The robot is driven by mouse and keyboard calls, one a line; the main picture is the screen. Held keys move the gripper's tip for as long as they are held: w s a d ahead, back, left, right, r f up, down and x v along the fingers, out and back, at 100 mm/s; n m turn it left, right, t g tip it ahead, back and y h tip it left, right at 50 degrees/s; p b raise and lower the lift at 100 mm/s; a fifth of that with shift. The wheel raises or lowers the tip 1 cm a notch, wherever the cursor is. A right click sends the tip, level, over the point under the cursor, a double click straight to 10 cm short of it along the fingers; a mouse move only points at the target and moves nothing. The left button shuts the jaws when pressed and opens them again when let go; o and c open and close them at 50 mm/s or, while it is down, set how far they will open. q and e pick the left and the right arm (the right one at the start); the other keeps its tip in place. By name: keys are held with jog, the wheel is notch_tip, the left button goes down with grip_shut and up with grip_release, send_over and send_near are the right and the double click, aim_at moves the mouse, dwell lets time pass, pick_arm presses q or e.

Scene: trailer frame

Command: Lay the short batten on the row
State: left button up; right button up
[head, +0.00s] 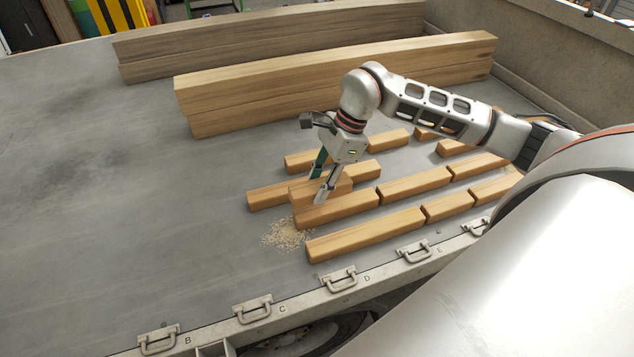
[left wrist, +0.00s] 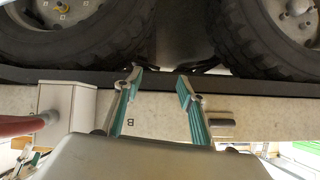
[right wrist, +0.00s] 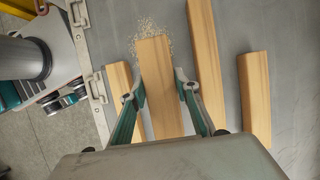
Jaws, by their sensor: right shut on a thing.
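The short batten (head: 305,189) is light wood and sits in my right gripper (head: 322,188), at the left end of a row of battens (head: 415,184). The right gripper's fingers are shut on its two sides. It appears on or just above the row's leftmost batten (head: 350,207); I cannot tell whether they touch. In the right wrist view the held batten (right wrist: 158,75) runs between the fingertips (right wrist: 160,92), its far end by the sawdust. My left gripper (left wrist: 159,84) is open and empty, outside the head view, facing the vehicle's wheels.
Other battens lie in parallel rows, including a front one (head: 365,236) near the latched bed edge (head: 300,300). Sawdust (head: 286,235) lies at the left row ends. Stacked long beams (head: 330,80) stand behind. The left of the grey bed (head: 120,200) is clear.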

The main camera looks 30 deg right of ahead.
aim_at(318, 209)
notch_tip(318, 209, down, 2)
jog(key=shift+f+b, duration=0.15)
jog(key=shift+b, duration=0.4)
jog(key=shift+f+b, duration=0.5)
jog(key=shift+f, duration=0.8)
pick_arm(q)
jog(key=shift+w+a+f, duration=0.35)
jog(key=shift+w+f, duration=0.15)
jog(key=shift+f, duration=0.05)
pick_arm(e)
jog(key=o, duration=1.2)
pick_arm(q)
jog(key=shift+s+f, duration=0.3)
jog(key=shift+s, duration=0.05)
pick_arm(e)
jog(key=shift+o, duration=0.2)
pick_arm(q)
jog(key=shift+s+f, duration=0.1)
